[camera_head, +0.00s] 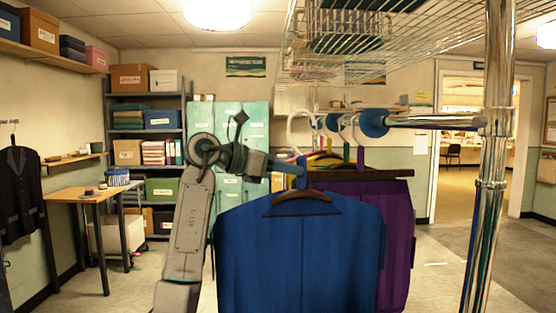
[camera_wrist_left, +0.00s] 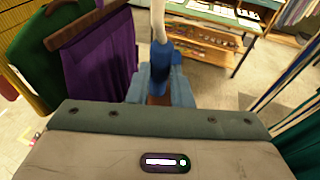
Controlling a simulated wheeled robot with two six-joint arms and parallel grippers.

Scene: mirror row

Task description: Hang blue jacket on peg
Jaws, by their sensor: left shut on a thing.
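The blue jacket (camera_head: 300,255) hangs upright on a brown wooden hanger (camera_head: 302,197) in the head view. My left gripper (camera_head: 300,172) is shut on the hanger's neck just above the jacket's collar. The hanger's pale hook (camera_head: 296,128) rises free above the jaws, left of a chrome bar (camera_head: 430,121) with blue round collars (camera_head: 373,123). I cannot tell the depth gap between hook and bar. In the left wrist view the pale hook (camera_wrist_left: 158,20) stands up from the blue jaws (camera_wrist_left: 160,65); the jacket is mostly hidden there. My right gripper is not in view.
A purple garment (camera_head: 397,235) hangs just behind and right of the jacket, with other hangers close by. A chrome post (camera_head: 487,190) stands at right, and a wire shelf (camera_head: 420,35) is overhead. A dark vest (camera_head: 20,190) hangs far left, near a wooden table (camera_head: 90,192).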

